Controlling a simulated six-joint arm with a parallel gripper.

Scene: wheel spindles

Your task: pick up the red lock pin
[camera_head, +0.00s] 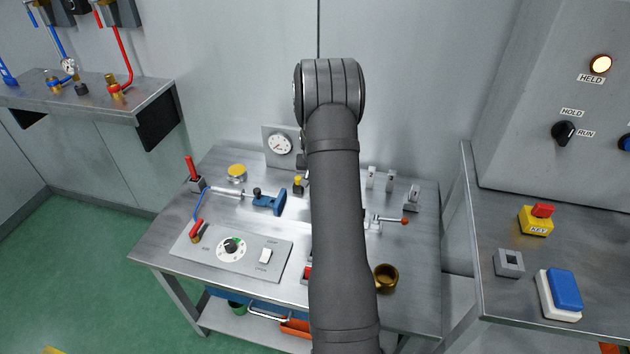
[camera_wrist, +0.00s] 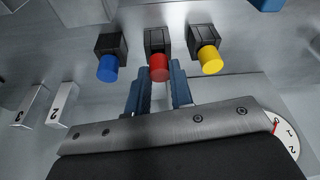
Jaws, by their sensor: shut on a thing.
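The red lock pin (camera_wrist: 159,69) shows in the wrist view as a red cylinder at a black block (camera_wrist: 157,41), the middle of three in a row. My gripper (camera_wrist: 160,82) has its two blue-grey fingers on either side of the red pin and is shut on it. I cannot tell whether the pin is clear of its block. In the head view my arm hides the red pin and my gripper.
In the wrist view a blue pin (camera_wrist: 107,68) stands left of the red one and a yellow pin (camera_wrist: 210,61) right, both close to my fingers. White numbered blocks (camera_wrist: 62,103) stand left. A dial gauge (camera_head: 280,144) stands at the workbench's back.

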